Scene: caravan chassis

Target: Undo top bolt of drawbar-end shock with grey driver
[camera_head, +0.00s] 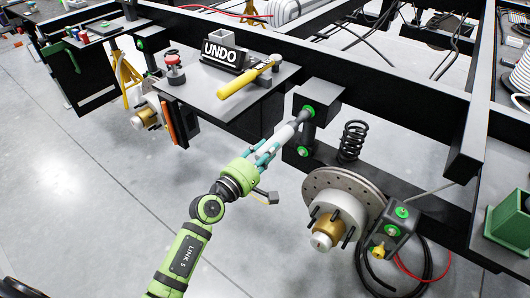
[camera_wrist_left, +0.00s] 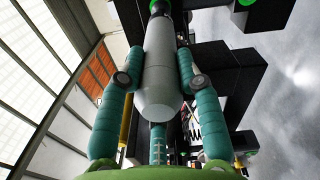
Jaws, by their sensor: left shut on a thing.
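My left gripper (camera_head: 273,148) is shut on the grey driver (camera_head: 287,132), which points up and right. The driver's dark tip meets or lies very close to the green top bolt (camera_head: 308,111) of the shock on the black chassis; I cannot tell if it is seated. A lower green bolt (camera_head: 303,151) sits below it. In the left wrist view the teal fingers (camera_wrist_left: 160,85) flank the driver's grey barrel (camera_wrist_left: 162,70), and its dark end reaches a green bolt (camera_wrist_left: 159,7). My right gripper is not in view.
A coil spring (camera_head: 352,141) and a brake disc with hub (camera_head: 335,205) are close on the right. Open grey floor lies left.

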